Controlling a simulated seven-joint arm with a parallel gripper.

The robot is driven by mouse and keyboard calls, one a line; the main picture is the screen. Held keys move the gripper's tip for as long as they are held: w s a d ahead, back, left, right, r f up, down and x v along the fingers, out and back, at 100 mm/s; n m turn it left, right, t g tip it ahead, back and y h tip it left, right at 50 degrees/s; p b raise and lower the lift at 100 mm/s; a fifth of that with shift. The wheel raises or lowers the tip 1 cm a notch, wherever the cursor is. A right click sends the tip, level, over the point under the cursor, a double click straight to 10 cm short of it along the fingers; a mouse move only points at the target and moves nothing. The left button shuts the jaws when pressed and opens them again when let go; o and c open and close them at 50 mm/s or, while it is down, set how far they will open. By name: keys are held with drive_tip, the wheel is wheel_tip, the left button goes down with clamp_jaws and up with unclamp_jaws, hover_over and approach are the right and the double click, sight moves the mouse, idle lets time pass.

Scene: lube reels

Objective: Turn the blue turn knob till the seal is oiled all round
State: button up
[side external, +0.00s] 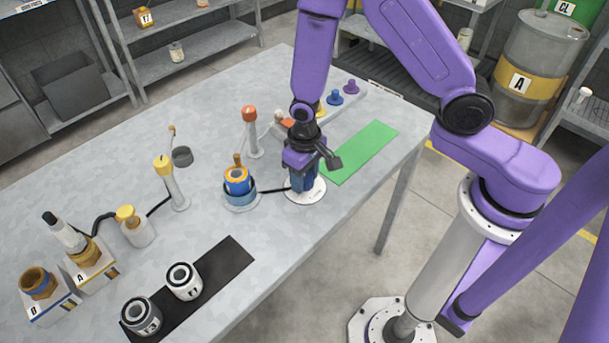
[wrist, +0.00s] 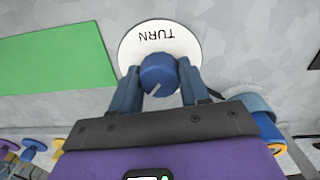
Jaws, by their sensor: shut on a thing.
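The blue turn knob (wrist: 160,75) stands on a round white plate marked TURN (wrist: 140,45), with a pale pointer line on its top. My gripper (wrist: 160,88) is shut on it, one finger on each side. In the side view my gripper (side external: 303,184) points down over the white plate (side external: 315,194), largely hiding the knob. Left of it stands a blue cylinder with an orange rim (side external: 238,181) in a blue-grey holder (side external: 241,199), joined to the plate by a black cable. I cannot tell which part is the seal or whether oil is on it.
A green mat (side external: 360,151) lies right of my gripper. An orange-topped post (side external: 251,132) and a yellow-topped post (side external: 171,180) stand to the left. A black mat (side external: 222,267) bears white and grey reels at the front. Colored knobs (side external: 336,98) stand on a strip at the back.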

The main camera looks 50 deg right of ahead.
sight(305, 176)
drive_tip(key=shift+s+m, duration=0.1)
drive_tip(key=shift+m, duration=1.8)
drive_tip(key=o, duration=1.1)
drive_tip(key=shift+c, duration=0.2)
drive_tip(key=shift+r, duration=0.1)
drive_tip(key=shift+r, duration=0.2)
wheel_tip(305, 176, up, 17)
drive_tip(key=shift+f, duration=0.1)
